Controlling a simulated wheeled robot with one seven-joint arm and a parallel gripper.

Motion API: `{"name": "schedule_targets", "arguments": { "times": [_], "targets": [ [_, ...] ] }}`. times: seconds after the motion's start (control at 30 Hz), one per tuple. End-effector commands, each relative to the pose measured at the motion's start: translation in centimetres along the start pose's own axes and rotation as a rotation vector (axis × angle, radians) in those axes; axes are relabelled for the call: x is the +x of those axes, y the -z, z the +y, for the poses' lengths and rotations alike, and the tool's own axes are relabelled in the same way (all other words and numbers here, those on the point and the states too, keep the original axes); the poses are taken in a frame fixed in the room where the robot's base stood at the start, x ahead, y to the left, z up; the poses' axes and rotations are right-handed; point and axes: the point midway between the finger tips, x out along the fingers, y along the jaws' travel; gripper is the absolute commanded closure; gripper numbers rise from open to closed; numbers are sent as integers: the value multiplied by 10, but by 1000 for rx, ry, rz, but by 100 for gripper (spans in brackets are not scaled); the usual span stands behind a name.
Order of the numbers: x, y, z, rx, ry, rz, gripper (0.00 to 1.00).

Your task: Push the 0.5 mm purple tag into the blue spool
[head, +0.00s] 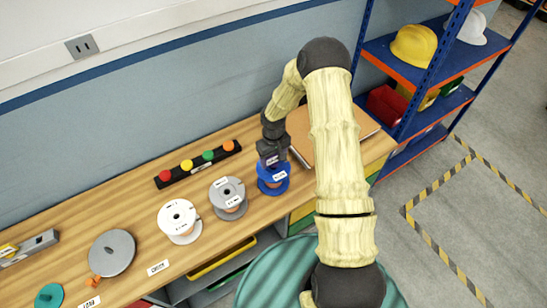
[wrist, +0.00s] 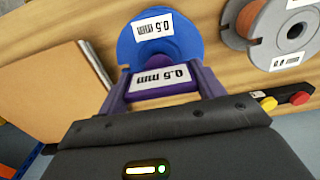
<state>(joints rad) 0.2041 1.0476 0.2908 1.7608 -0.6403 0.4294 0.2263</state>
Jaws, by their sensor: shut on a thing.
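The blue spool (head: 274,187) stands on the wooden bench below my gripper (head: 271,161). In the wrist view the blue spool (wrist: 160,38) shows at the top centre with a white "0.5 mm" label on its flange. My gripper (wrist: 163,92) is shut on the purple tag (wrist: 164,84), which bears a white "0.5 mm" label. The tag is right at the near edge of the spool. I cannot tell whether it touches the spool or enters it, as the fingers and the tag's label hide that side.
A grey spool (head: 228,193) and a white spool (head: 180,217) stand left of the blue one. A black strip with coloured buttons (head: 198,164) lies behind them. A brown box (head: 310,135) lies close on the right. A shelf rack (head: 410,75) stands beyond the bench's end.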

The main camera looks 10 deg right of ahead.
Motion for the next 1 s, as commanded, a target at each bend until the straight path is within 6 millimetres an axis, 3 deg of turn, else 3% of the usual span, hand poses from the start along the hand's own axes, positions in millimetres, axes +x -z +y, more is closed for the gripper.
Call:
{"name": "schedule_targets", "arguments": {
  "times": [0.57, 1.0],
  "targets": [
    [0, 0, 0, -1, 0, 0, 54],
    [12, 0, 0, 0, 0, 0, 54]
  ]
}}
